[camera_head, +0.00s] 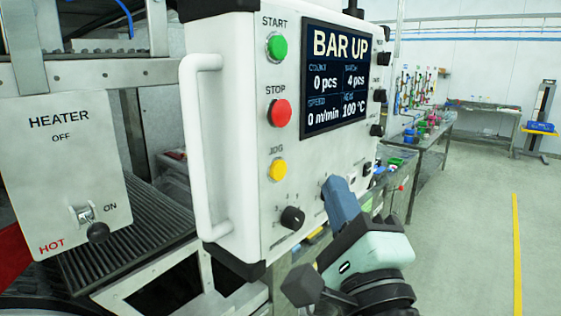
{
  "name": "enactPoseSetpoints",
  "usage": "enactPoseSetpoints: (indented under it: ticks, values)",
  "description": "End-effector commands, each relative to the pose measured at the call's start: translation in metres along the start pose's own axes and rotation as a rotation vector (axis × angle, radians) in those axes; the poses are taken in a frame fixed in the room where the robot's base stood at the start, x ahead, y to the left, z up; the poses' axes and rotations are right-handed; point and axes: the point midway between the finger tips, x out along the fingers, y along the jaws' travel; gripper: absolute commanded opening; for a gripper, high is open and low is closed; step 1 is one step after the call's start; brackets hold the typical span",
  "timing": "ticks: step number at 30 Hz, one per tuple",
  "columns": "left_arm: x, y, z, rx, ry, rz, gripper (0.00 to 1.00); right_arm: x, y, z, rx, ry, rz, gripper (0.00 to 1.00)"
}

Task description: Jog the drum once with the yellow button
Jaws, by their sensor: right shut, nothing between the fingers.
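The yellow button (278,170) sits under the label JOG on the white control panel (245,120), below the red STOP button (280,113) and the green START button (277,47). My right gripper (335,186) is shut and empty, with its blue fingers pointing up and left. It is in front of the panel's lower right, to the right of and slightly below the yellow button, and apart from it. It covers part of the panel's lower edge. The drum cannot be made out. My left gripper is not in view.
The panel's screen (335,80) reads BAR UP, 0 m/min and 100 °C. A black knob (292,218) sits below the yellow button. A white handle (205,150) sticks out at the panel's left. A HEATER box (65,170) marked HOT stands further left. The floor at right is open.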

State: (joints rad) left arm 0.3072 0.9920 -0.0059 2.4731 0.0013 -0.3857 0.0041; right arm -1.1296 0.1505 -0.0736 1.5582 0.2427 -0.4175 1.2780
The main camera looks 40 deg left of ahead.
Motion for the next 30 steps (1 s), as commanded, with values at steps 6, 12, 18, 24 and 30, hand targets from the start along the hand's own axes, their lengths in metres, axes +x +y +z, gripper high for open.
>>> enactPoseSetpoints:
  ticks: [6, 12, 18, 24, 30]
  values:
    - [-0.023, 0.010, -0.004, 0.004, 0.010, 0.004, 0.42, 0.024, 0.014, 0.018, -0.001, -0.002, 0.002, 0.00]
    - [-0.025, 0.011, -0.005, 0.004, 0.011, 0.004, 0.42, 0.036, 0.025, 0.025, 0.000, 0.000, 0.000, 0.00]
    - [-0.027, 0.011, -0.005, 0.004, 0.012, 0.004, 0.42, 0.040, 0.028, 0.028, 0.001, 0.001, -0.001, 0.00]
    - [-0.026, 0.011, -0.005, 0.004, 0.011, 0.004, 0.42, 0.040, 0.028, 0.028, 0.001, 0.001, -0.001, 0.00]
    - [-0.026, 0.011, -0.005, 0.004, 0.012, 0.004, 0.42, 0.039, 0.028, 0.028, 0.000, 0.001, 0.000, 0.00]
